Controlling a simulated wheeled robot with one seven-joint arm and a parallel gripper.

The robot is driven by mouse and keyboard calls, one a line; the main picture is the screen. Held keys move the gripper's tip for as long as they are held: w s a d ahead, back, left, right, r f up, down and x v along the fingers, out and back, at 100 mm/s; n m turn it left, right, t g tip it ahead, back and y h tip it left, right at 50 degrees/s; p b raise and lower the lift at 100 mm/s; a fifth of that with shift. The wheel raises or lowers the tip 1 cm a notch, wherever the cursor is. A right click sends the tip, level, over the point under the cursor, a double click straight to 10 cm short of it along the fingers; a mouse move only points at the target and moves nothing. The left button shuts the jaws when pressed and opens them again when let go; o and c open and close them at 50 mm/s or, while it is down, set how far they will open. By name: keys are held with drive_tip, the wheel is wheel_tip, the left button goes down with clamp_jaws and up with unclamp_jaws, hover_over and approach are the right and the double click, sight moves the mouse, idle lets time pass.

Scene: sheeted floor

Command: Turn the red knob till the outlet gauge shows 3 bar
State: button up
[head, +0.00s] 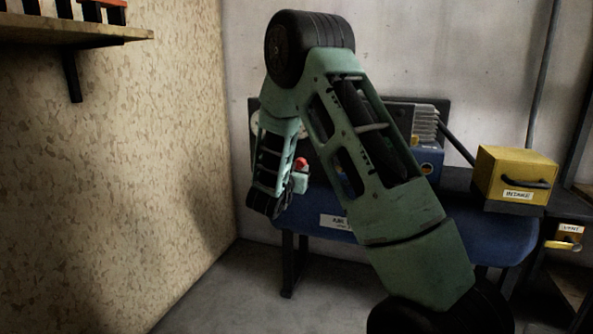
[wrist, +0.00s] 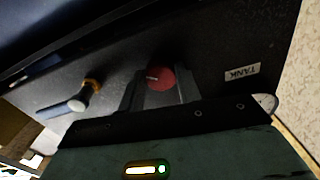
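The red knob (wrist: 161,78), round with a pale mark, sits on a dark panel in the wrist view. The two fingers of my gripper (wrist: 160,88) lie on either side of it, very close to its edges; I cannot tell whether they press on it. In the head view a small red spot, apparently the knob (head: 301,163), shows beside my forearm, above my gripper (head: 300,183). The outlet gauge cannot be made out. A round pale edge left of my arm in the head view is mostly hidden, and no reading shows.
A TANK label (wrist: 242,74) is right of the knob, and a lever with a pale grip (wrist: 76,104) is left. A speckled wall (head: 120,170) and shelf (head: 75,32) bound the left.

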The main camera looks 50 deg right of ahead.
drive_tip(key=shift+m, duration=0.9)
drive_tip(key=o, duration=1)
drive_tip(key=shift+c, duration=0.2)
drive_tip(key=p+v, duration=0.4)
drive_tip(key=v, duration=1.3)
drive_tip(key=shift+a, duration=0.25)
drive_tip(key=shift+f, duration=0.1)
